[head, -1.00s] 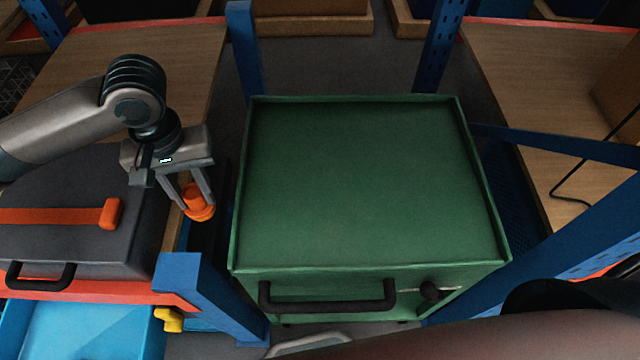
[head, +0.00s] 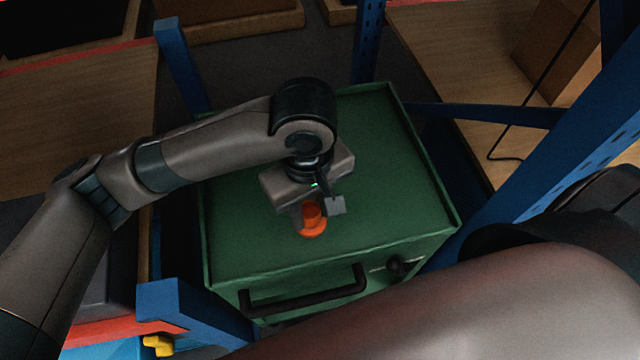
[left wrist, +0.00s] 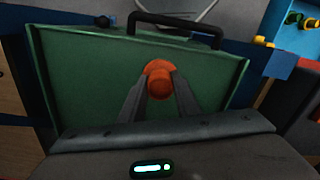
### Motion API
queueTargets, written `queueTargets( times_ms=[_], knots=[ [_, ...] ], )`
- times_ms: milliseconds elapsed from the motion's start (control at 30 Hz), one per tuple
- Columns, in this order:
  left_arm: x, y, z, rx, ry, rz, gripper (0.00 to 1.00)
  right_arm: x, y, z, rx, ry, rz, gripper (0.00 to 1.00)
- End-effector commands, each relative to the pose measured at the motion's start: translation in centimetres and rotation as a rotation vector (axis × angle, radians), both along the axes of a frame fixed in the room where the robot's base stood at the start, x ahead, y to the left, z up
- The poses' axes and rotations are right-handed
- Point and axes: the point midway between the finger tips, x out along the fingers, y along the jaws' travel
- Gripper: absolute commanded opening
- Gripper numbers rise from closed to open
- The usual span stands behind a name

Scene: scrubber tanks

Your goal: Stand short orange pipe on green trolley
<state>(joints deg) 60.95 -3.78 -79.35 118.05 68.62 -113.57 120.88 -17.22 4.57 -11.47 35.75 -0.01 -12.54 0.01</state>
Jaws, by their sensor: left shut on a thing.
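The short orange pipe (head: 312,219) has a wider flange at its lower end. My left gripper (head: 311,212) is shut on it, over the front middle of the green trolley (head: 255,245). In the left wrist view the orange pipe (left wrist: 158,78) is between the two fingertips (left wrist: 158,88), with the green trolley (left wrist: 80,80) behind it. The pipe looks roughly upright. I cannot tell whether its lower end touches the trolley top. My right gripper is not in view.
The trolley top has a low raised rim and is otherwise bare. A black handle (head: 305,293) is on its front. Blue posts (head: 180,65) stand around it. Wooden table tops (head: 75,120) lie to the left and right.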

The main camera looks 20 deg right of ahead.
Motion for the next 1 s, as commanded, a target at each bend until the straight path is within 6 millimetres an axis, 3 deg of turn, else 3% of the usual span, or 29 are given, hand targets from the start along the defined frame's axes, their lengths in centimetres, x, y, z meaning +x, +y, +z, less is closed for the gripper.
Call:
queueTargets(
  times_ms=[133,567,767,1000],
  knots=[
    [-0.6,-0.9,0.3,-0.003,-0.001,0.004,0.07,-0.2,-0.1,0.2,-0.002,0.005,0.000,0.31],
    [-0.4,-0.8,0.2,-0.002,-0.002,0.006,0.07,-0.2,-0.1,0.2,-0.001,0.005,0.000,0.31],
    [1.5,-0.1,-0.9,0.001,-0.002,0.010,0.07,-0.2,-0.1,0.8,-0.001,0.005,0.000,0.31],
    [5.7,1.3,-3.4,0.001,-0.001,0.011,0.07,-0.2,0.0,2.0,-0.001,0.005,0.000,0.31]
  ],
)
